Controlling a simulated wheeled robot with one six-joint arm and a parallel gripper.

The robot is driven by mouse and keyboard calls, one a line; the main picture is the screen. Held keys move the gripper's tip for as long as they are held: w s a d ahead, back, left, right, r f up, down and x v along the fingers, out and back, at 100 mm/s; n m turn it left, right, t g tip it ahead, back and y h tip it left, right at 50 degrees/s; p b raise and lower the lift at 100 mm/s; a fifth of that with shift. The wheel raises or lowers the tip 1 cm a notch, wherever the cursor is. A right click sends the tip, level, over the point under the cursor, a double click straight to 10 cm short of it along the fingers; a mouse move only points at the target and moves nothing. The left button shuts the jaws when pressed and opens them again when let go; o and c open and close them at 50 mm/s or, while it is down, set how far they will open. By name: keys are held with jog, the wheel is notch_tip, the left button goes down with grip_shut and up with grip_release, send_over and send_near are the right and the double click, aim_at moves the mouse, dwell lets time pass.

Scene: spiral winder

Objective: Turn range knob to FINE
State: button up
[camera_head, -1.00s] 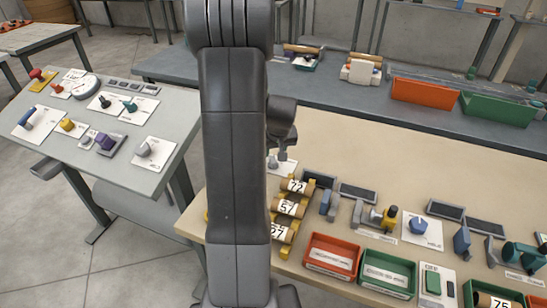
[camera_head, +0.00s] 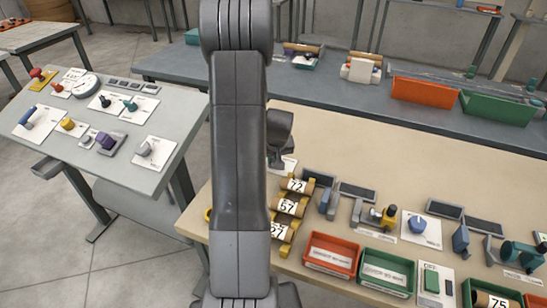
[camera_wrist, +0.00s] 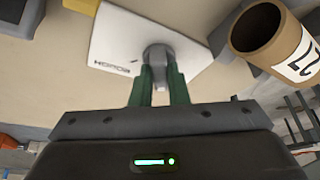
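In the wrist view a grey knob (camera_wrist: 158,53) stands on a white plate (camera_wrist: 112,52) with dark lettering that appears upside down; I cannot read it surely. The two green fingers of my gripper (camera_wrist: 158,82) are apart, one on each side of the knob's near part, with a narrow gap between them. Whether they touch the knob is not clear. In the head view my gripper (camera_head: 278,160) is low over the wooden table's left end, and my arm partly hides it. A corner of the white plate (camera_head: 290,165) shows beside it there.
Numbered rolls (camera_head: 288,207) stand close to the plate; one roll (camera_wrist: 268,35) is right of the fingers in the wrist view. Red (camera_head: 331,256) and green (camera_head: 388,272) bins are in front. A blue knob (camera_head: 417,224) is farther right.

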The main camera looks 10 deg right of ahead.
jog(key=shift+f+b, duration=0.1)
jog(key=shift+b, duration=0.2)
grip_shut()
jog(key=shift+f+b, duration=0.15)
jog(key=shift+b, duration=0.35)
jog(key=shift+n+b, duration=0.7)
jog(key=shift+b, duration=0.45)
jog(key=shift+n+y+b, duration=0.4)
jog(key=shift+b, duration=0.3)
jog(key=shift+r, duration=0.25)
jog(key=o, duration=0.7)
grip_release()
jog(key=shift+o, duration=0.2)
jog(key=shift+r, duration=0.1)
